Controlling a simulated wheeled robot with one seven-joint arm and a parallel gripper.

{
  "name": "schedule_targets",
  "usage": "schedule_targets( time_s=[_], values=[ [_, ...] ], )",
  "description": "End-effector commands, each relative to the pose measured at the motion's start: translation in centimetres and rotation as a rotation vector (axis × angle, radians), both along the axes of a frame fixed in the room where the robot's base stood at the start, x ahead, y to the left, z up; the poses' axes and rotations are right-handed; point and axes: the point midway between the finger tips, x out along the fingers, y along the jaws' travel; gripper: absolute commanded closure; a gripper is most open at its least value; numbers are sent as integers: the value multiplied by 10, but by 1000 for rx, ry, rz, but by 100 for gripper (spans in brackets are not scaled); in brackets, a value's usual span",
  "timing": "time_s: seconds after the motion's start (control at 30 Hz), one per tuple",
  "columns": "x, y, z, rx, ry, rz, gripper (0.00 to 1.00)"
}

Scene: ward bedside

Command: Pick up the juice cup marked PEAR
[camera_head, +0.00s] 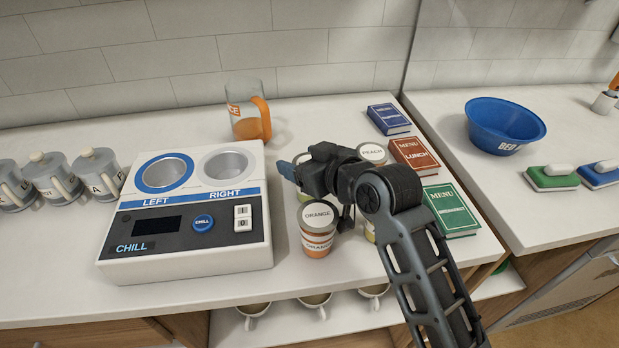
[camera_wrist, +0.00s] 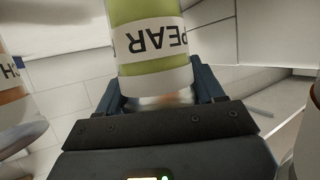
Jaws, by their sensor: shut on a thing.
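The juice cup marked PEAR (camera_wrist: 150,42) shows in the wrist view, light green with a white label whose letters appear upside down. My gripper (camera_wrist: 158,95) is shut on it, with a dark finger on each side of the cup. In the head view my gripper (camera_head: 292,170) points left between the ORANGE cup and the PEACH cup.
The ORANGE cup (camera_head: 318,232) stands close in front of my gripper, the PEACH cup (camera_head: 371,153) close behind. A CHILL unit (camera_head: 188,268) with two empty wells is at the left. A jug (camera_head: 247,112) stands behind; menu books (camera_head: 452,208) lie right.

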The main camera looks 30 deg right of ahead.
Motion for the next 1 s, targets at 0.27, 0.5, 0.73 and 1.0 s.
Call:
schedule_targets(
  time_s=[0.27, 0.5, 0.73, 1.0],
  values=[
    [0, 0, 1, 0, -1, 0, 70],
    [1, 0, 11, -1, -5, 0, 70],
    [-26, -5, 10, -1, 0, -1, 70],
    [-39, -7, 47, 0, -7, 0, 70]
  ],
)
